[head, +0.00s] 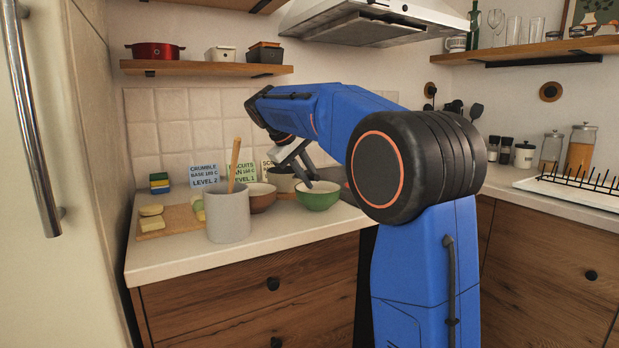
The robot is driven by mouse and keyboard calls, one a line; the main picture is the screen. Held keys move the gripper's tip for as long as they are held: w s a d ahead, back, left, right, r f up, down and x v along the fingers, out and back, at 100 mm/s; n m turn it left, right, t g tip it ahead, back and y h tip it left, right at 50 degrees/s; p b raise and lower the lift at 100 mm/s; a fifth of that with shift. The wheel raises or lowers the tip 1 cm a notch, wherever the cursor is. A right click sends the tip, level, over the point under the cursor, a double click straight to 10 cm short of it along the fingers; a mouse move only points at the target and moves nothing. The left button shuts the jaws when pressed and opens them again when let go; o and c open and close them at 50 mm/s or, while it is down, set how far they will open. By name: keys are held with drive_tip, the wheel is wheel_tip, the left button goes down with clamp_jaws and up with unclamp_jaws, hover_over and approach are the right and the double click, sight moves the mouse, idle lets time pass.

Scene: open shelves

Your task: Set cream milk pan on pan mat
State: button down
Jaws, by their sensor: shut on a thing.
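My gripper (302,172) is low over the back of the left counter, behind the green bowl (318,196). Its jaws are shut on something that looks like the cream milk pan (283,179). The pan is small in the picture and partly hidden by my gripper and the bowls in front. I cannot tell whether it touches the counter. I cannot make out the pan mat; my arm covers the counter to the right.
A grey crock (228,215) with a wooden spoon, a brown bowl (261,197) and a wooden board (170,219) with food crowd the counter (190,257). Label cards (204,170) stand at the back. A shelf (205,69) with pots hangs above, beside the range hood (365,22).

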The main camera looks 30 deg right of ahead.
drive_tip(key=c, duration=1.7)
unclamp_jaws()
drive_tip(key=shift+o, duration=0.2)
drive_tip(key=v, duration=1.2)
drive_tip(key=shift+s+a, duration=0.1)
drive_tip(key=s+a+f+m+t+y, duration=0.1)
drive_tip(key=s+a+f+y, duration=0.2)
drive_tip(key=s+f, duration=1.4)
drive_tip(key=s+a+f+m+t+y, duration=0.1)
drive_tip(key=s+a+f+t+y, duration=0.1)
drive_tip(key=s+f, duration=1.5)
drive_tip(key=s+a+y, duration=0.1)
drive_tip(key=s, duration=0.4)
drive_tip(key=shift+s+a+f+t+y, duration=0.25)
drive_tip(key=shift+a+f+t+y, duration=0.05)
drive_tip(key=shift+f, duration=0.1)
